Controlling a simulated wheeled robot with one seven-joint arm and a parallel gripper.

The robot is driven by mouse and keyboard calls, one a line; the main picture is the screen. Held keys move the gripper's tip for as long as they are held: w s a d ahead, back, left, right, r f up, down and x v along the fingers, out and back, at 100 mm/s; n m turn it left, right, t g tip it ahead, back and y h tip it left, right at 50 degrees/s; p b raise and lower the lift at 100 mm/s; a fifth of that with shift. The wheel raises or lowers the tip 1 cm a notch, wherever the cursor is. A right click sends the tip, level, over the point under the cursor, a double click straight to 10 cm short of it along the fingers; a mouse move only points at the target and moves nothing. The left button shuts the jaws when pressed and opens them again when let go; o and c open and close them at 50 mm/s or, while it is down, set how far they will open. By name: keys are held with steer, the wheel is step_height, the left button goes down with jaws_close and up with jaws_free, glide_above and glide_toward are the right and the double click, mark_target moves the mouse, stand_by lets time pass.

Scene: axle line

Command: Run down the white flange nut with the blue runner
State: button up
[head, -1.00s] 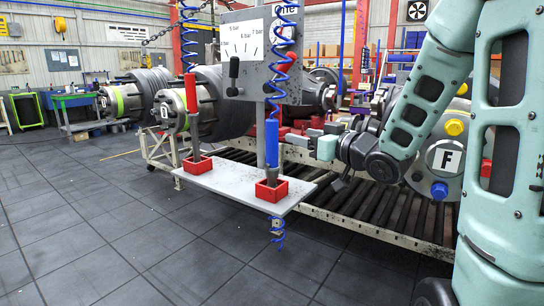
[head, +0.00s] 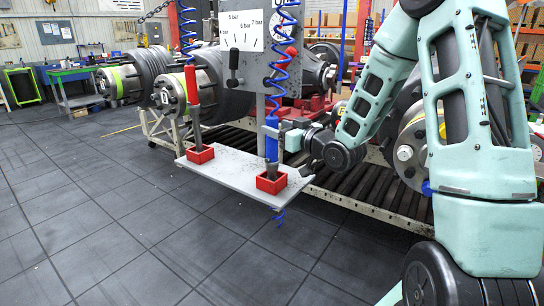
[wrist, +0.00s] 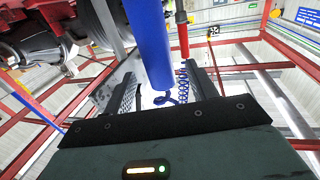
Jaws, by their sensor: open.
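The blue runner (head: 271,140) stands upright in the front red holder (head: 271,181) on a grey shelf, with a coiled blue hose above it. My gripper (head: 274,133) is open at the runner's blue body, coming from the right. In the wrist view, the blue runner (wrist: 150,45) lies between the spread fingers (wrist: 165,88), not visibly clamped. A whitish round piece (head: 404,152) on the hub at right may be the white flange nut; my arm hides much of that hub.
A red runner (head: 192,88) stands in the rear red holder (head: 200,154) on the same shelf (head: 232,172). A gauge panel (head: 241,30) rises behind. A roller conveyor (head: 350,196) runs behind the shelf. The tiled floor at left is clear.

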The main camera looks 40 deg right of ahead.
mark_target(267, 123)
steer(key=w, duration=0.1)
steer(key=w+p, duration=0.1)
steer(key=w, duration=0.3)
steer(key=shift+a+p, duration=0.3)
steer(key=shift+p, duration=0.05)
jaws_close()
stand_by(1.0)
steer(key=shift+r, duration=0.1)
